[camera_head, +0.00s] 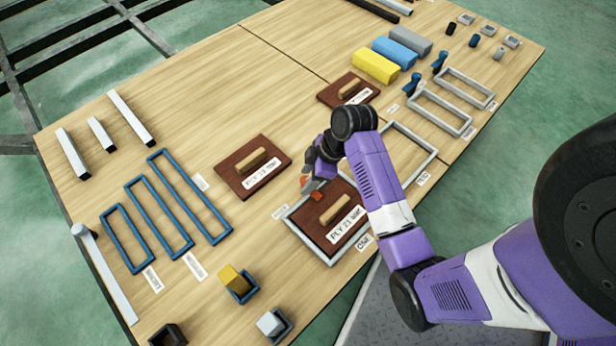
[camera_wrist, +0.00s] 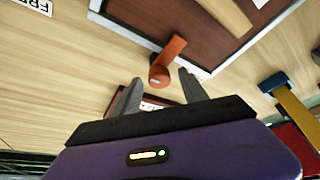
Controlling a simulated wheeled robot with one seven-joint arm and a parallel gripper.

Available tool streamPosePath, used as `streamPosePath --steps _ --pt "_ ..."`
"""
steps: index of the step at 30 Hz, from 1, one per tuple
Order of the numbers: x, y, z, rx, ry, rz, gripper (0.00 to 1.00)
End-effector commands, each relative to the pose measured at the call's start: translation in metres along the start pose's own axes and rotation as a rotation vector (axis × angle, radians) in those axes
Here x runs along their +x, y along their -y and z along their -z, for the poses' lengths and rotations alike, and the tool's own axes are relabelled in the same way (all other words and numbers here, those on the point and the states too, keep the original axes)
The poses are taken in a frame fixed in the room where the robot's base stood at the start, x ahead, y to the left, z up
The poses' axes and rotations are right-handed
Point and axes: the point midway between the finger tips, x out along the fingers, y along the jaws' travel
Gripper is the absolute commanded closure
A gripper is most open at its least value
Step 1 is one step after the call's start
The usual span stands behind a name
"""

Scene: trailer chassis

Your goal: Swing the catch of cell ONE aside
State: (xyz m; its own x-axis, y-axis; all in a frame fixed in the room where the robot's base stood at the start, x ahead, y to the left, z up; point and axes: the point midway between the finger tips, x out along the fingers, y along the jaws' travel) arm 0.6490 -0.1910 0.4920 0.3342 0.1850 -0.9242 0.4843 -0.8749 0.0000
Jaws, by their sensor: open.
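Cell ONE is a pale grey frame (camera_head: 329,262) with a dark brown board (camera_head: 312,228) lying in it. The board has a light wooden handle (camera_head: 335,208) and a white label. The orange catch (camera_head: 317,196) is at the frame's far edge. In the wrist view the catch (camera_wrist: 174,50) reaches from a round end outside the frame across the rim onto the board. My gripper (camera_head: 307,183) is over that edge, open and empty. In the wrist view its fingertips (camera_wrist: 159,76) appear either side of the catch's round end; I cannot tell whether they touch it.
Another brown board (camera_head: 252,167) lies left of the cell, and a third (camera_head: 348,90) lies behind. Cell TWO's empty grey frame (camera_head: 433,155) is to the right. Blue frames (camera_head: 165,212) lie left. Yellow, blue and grey blocks (camera_head: 395,52) stand at the back right. The table's middle back is clear.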

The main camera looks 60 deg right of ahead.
Motion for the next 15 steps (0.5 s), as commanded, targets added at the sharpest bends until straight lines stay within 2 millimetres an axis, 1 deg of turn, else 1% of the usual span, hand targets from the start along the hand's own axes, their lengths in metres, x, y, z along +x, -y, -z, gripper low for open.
streamPosePath --steps 4,5,6,8,9,11,12,15 --pt "-0.0003 0.0 0.0001 0.0 0.0 0.0 0.49" --pt "-0.0003 0.0 0.0001 0.0 0.0 0.0 0.53" --pt "-0.0003 0.0 0.0001 0.0 0.0 0.0 0.61" --pt "-0.0003 0.0 0.0001 0.0 0.0 0.0 0.73" --pt "-0.0003 0.0 0.0001 0.0 0.0 0.0 0.81" --pt "-0.0003 0.0001 0.0001 0.0 0.0 0.0 0.92" --pt "-0.0004 0.0001 0.0001 0.0 0.0 0.0 1.0" --pt "-0.0004 0.0002 0.0001 0.0 0.0 0.0 1.0"
